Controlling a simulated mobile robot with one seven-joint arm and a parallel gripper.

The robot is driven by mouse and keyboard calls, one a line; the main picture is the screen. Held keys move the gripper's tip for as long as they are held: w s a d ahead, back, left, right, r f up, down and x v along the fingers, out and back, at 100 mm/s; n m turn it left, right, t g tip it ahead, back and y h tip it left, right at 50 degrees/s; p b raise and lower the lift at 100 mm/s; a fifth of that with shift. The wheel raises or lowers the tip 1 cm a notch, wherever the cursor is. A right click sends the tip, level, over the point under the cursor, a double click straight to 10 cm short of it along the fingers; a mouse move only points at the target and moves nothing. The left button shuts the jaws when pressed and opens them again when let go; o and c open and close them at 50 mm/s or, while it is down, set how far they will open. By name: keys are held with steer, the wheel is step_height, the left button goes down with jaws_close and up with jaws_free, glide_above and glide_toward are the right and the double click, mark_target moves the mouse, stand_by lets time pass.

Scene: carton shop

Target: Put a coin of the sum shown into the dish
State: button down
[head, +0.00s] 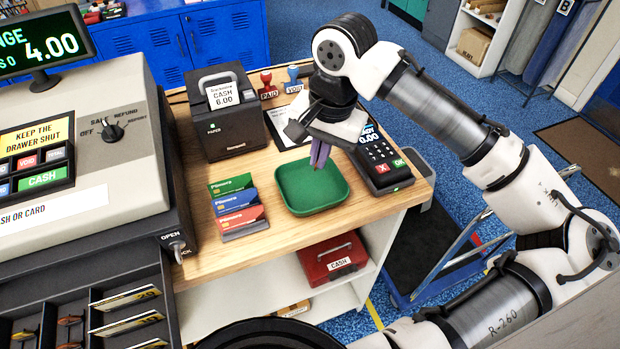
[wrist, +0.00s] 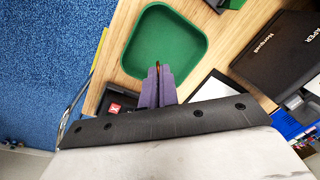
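The green dish (head: 333,200) sits on the wooden counter and looks empty; it also shows in the wrist view (wrist: 150,28). My gripper (head: 318,158) is over the back of the dish, its purple fingers pointing down. In the wrist view the fingers (wrist: 158,75) are close together, with a thin brown-orange coin (wrist: 157,64) edge-on between their tips. The coin's value cannot be read. The register display (head: 45,47) shows 4.00. The open drawer (head: 95,295) at lower left holds several coins and notes in compartments.
The card terminal (head: 380,160) stands close right of the dish, and a stack of coloured cards (head: 238,208) lies left of it. A black receipt printer (head: 235,125) and two stamps stand behind. A red cash box (head: 333,258) is on the shelf below.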

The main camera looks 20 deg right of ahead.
steer(key=b, duration=0.5)
glide_above(319, 194)
steer(key=shift+f, duration=2.75)
steer(key=c, duration=1.6)
jaws_free()
step_height(319, 194, up, 14)
steer(key=s+d, duration=0.1)
steer(key=shift+s+d, duration=0.15)
steer(key=shift+f, duration=0.15)
